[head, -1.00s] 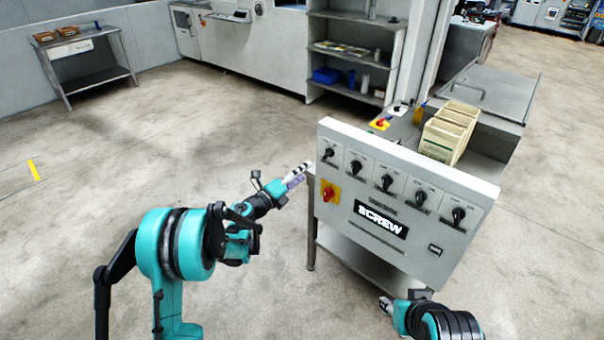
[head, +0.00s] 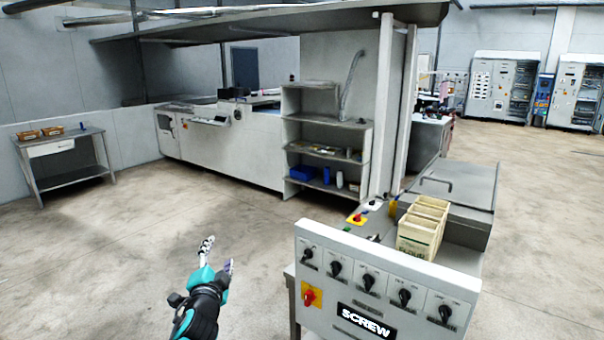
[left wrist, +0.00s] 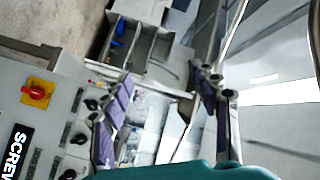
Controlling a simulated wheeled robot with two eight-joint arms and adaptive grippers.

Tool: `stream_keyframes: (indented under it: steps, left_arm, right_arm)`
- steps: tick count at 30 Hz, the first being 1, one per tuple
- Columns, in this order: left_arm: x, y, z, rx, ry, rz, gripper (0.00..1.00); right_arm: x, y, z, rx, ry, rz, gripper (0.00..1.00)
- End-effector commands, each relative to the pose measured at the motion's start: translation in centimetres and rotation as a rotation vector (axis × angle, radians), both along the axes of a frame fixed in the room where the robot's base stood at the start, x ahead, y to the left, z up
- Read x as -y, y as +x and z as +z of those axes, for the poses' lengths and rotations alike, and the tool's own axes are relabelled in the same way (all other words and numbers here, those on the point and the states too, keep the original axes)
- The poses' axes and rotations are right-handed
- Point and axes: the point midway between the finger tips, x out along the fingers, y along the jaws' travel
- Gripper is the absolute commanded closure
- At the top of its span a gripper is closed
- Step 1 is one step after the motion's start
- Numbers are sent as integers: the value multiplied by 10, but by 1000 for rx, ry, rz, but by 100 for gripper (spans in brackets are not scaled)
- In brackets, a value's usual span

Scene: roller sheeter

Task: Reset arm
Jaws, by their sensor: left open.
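My left gripper (head: 219,254) is in the lower middle of the head view, with its two fingers apart and nothing between them. It is to the left of the grey control panel (head: 385,290) and apart from it. The panel has a row of black knobs, a red knob (head: 310,296) on a yellow plate, and a SCREW label. In the left wrist view, my left gripper's purple-padded fingers (left wrist: 162,100) are spread wide, with part of the panel (left wrist: 60,105) at the left. My right gripper is in neither view now.
A beige divided box (head: 421,228) stands on the machine behind the panel, before a grey lidded surface (head: 455,190). A shelf unit (head: 327,150) and a side table (head: 65,155) stand farther back. The floor (head: 120,245) to the left is clear.

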Motion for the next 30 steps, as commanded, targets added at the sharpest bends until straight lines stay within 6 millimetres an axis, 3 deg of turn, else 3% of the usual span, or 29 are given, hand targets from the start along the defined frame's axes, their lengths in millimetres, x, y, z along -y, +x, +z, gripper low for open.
stream_keyframes:
  steps: [3, 7, 12, 15, 18, 21, 30]
  left_arm:
    - [-18, -61, -18, -130, -234, 126, 40]
    - [-21, -133, -58, -298, -484, 248, 40]
    - [0, -227, -119, -531, -765, 364, 40]
    - [17, -270, -146, -645, -877, 405, 40]
    - [30, -297, -162, -720, -944, 426, 40]
    - [36, -309, -169, -755, -975, 436, 40]
    - [37, -311, -170, -763, -981, 438, 40]
  right_arm:
    - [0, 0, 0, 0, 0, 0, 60]
    - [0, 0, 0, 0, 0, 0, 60]
    - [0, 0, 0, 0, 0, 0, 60]
    - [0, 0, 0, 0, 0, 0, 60]
    - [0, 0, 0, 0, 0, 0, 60]
    - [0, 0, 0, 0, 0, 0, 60]
    - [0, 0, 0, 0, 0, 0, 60]
